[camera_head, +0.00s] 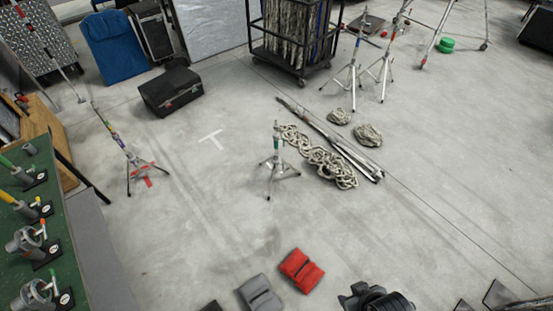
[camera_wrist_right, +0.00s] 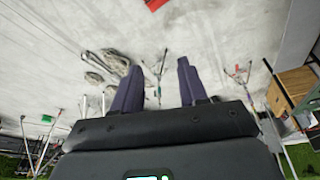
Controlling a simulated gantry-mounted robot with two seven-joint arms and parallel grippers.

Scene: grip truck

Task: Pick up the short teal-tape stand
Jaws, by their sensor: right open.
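The short stand with teal tape (camera_head: 277,150) stands upright on the concrete floor near the middle of the head view, its silver legs spread. A thin silver stand (camera_wrist_right: 158,80) shows between my fingers in the right wrist view, apart from them and farther off; it appears to be the same stand, but its tape is too small to tell. My right gripper (camera_wrist_right: 159,66) is open and empty, with its two dark fingers apart. My left gripper is not in view.
Coiled rope (camera_head: 320,157) and long poles (camera_head: 345,150) lie just right of the stand. A taller stand (camera_head: 130,153) is at the left over a red floor mark. Red (camera_head: 301,270) and grey (camera_head: 260,294) sandbags lie in front. Floor left of the stand is clear.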

